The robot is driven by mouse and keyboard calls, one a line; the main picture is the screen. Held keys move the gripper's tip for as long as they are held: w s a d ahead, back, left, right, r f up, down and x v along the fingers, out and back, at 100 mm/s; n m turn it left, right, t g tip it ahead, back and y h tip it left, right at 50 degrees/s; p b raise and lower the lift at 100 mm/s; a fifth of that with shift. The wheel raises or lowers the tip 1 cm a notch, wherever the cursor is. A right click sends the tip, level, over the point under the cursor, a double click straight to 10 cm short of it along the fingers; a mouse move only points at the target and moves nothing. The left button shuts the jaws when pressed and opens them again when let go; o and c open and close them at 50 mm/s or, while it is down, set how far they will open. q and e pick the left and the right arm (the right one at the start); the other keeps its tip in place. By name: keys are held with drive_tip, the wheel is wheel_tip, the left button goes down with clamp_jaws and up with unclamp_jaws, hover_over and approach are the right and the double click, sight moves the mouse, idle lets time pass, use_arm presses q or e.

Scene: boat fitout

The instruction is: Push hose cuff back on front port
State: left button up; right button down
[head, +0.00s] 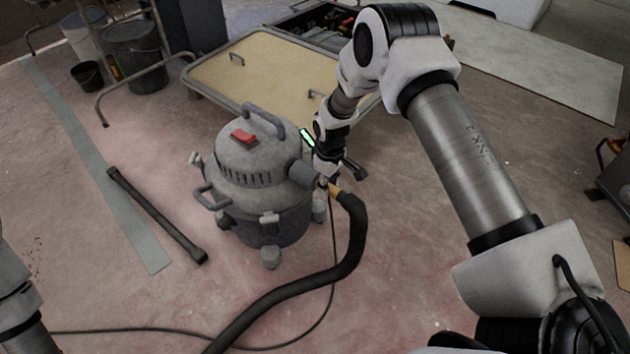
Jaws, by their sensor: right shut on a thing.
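A grey shop vacuum (262,195) with a red switch stands on the floor left of centre. Its front port (303,173) is a grey stub pointing right. My right gripper (327,181) comes down from above and is shut on the hose cuff. The gripper partly hides the space between cuff and port, so I cannot tell whether they touch. Part of my left arm shows at the lower left, but its gripper is out of view.
A black tube (157,216) lies on the floor left of the vacuum. A thin black cable (130,330) runs across the floor in front. A cart with a tan top (255,72) stands close behind the vacuum. Buckets (135,60) stand at the back left.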

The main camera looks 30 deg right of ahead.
sight(342, 193)
drive_tip(key=shift+s, duration=0.1)
drive_tip(key=shift+s+d+r+p, duration=0.1)
drive_tip(key=shift+s+d+p, duration=0.2)
drive_tip(key=shift+s+p, duration=0.35)
drive_tip(key=shift+s+d+f+p, duration=0.1)
drive_tip(key=shift+s+d+p, duration=0.2)
drive_tip(key=shift+s+p, duration=0.4)
drive_tip(key=shift+s+d+r+p, duration=0.1)
drive_tip(key=shift+s+d+p, duration=0.2)
drive_tip(key=shift+s+p, duration=0.35)
drive_tip(key=shift+s+d+p, duration=0.3)
drive_tip(key=shift+s+p, duration=0.25)
drive_tip(key=shift+p, duration=0.1)
drive_tip(key=shift+s+d+p, duration=0.25)
drive_tip(key=shift+s+p, duration=0.3)
drive_tip(key=shift+p, duration=0.05)
